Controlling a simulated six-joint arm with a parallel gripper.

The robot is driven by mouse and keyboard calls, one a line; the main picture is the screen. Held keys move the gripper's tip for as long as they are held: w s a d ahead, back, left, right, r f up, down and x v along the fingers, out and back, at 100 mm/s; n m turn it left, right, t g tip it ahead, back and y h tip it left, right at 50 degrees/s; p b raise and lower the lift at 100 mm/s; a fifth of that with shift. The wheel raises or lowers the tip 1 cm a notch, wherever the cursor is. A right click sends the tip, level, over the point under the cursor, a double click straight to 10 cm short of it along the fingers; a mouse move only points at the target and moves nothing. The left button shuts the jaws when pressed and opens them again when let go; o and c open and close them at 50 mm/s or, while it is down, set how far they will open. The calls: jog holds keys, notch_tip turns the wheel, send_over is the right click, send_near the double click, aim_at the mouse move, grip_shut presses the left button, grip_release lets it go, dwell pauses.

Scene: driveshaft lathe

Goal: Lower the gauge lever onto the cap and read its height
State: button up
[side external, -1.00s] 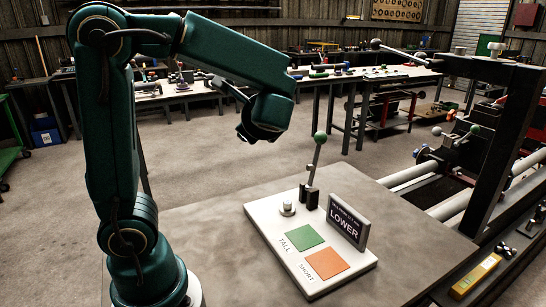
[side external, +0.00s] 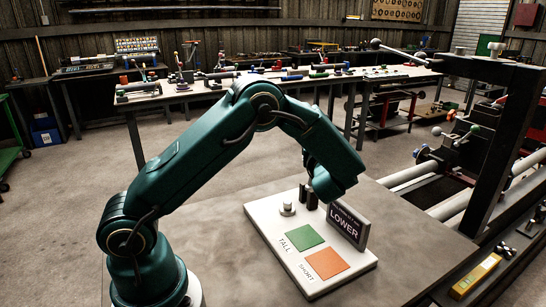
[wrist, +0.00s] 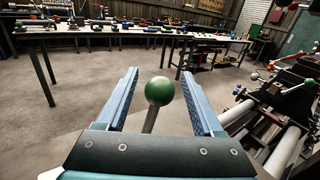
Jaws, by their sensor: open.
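The gauge lever's green ball knob (wrist: 160,91) stands between the two fingers of my gripper (wrist: 160,72) in the wrist view, with its grey rod below. The gripper is open, with a gap on each side of the ball. In the side view my wrist hides the knob and most of the lever; the dark pivot posts (side external: 307,196) show at the back of the white gauge board (side external: 262,222). The pale cap (side external: 287,209) sits on the board left of the posts. The display (side external: 347,221) reads "LOWER".
On the board lie a green square (side external: 304,238) marked TALL and an orange square (side external: 326,264) marked SHORT. A lathe with a dark upright frame (side external: 492,150) stands at the right. The grey tabletop (side external: 235,265) around the board is mostly clear.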

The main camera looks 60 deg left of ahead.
jog(key=shift+x, duration=0.95)
jog(key=c, duration=0.9)
jog(key=shift+s, duration=0.15)
jog(key=shift+s+r+n+y, duration=0.15)
jog(key=shift+s+n+y, duration=0.25)
jog(key=shift+s+n, duration=0.3)
jog(key=s+n, duration=0.1)
jog(key=s, duration=0.6)
jog(key=shift+s+f+t+y, duration=0.25)
jog(key=shift+f+t+y, duration=0.05)
jog(key=shift+y, duration=0.1)
jog(key=s+f, duration=0.2)
jog(key=s, duration=0.1)
jog(key=s+f, duration=0.3)
jog(key=shift+s+f, duration=0.15)
jog(key=shift+s, duration=0.05)
jog(key=shift+c, duration=0.8)
jog(key=o, duration=1.1)
jog(key=shift+n, duration=0.3)
jog(key=shift+c, duration=0.2)
